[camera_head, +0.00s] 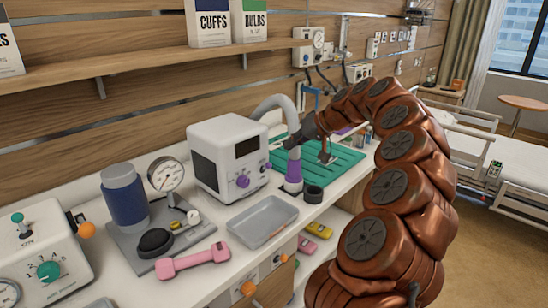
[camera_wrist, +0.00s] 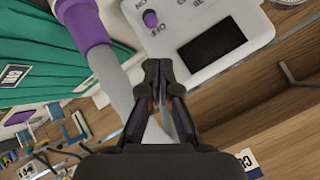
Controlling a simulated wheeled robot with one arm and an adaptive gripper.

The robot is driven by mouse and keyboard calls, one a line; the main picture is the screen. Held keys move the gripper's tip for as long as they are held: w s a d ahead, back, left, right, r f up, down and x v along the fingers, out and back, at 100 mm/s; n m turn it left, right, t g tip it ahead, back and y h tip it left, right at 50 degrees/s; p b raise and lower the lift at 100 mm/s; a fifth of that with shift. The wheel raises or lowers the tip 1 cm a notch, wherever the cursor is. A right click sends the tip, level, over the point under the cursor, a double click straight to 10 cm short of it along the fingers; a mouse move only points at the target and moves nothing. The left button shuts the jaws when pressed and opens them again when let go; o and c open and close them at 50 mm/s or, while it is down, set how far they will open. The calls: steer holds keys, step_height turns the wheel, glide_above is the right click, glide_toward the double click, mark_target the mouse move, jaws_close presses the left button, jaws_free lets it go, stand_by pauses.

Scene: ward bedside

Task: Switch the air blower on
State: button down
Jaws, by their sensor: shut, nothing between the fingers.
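The air blower (camera_head: 215,150) is a white box on the counter with a dark screen (camera_head: 247,147) and a purple knob (camera_head: 243,181) on its front. A grey hose (camera_head: 281,102) runs from it to a purple nozzle (camera_head: 293,180). In the wrist view, the blower's face (camera_wrist: 200,62) shows its screen (camera_wrist: 212,44) and a purple control (camera_wrist: 150,18) beside printed labels, one seemingly reading OFF. My gripper (camera_head: 287,143) is shut and empty, to the right of the blower near the hose. In the wrist view its fingertips (camera_wrist: 158,65) lie close to the face's edge; contact cannot be told.
A grey tray (camera_head: 262,238) and a pink dumbbell (camera_head: 193,261) lie in front of the blower. A pressure gauge (camera_head: 165,174) and a blue cylinder (camera_head: 124,197) stand to its left. A green mat (camera_head: 345,165) lies behind right. A shelf (camera_head: 150,58) hangs above.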

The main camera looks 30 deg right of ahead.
mark_target(266, 166)
steer(key=shift+d+f, duration=0.15)
steer(key=shift+d, duration=0.55)
steer(key=p+x, duration=0.2)
steer(key=x, duration=0.8)
steer(key=shift+p, duration=0.35)
steer(key=shift+d+f+b, duration=0.1)
steer(key=shift+f+b, duration=0.1)
steer(key=shift+b, duration=0.25)
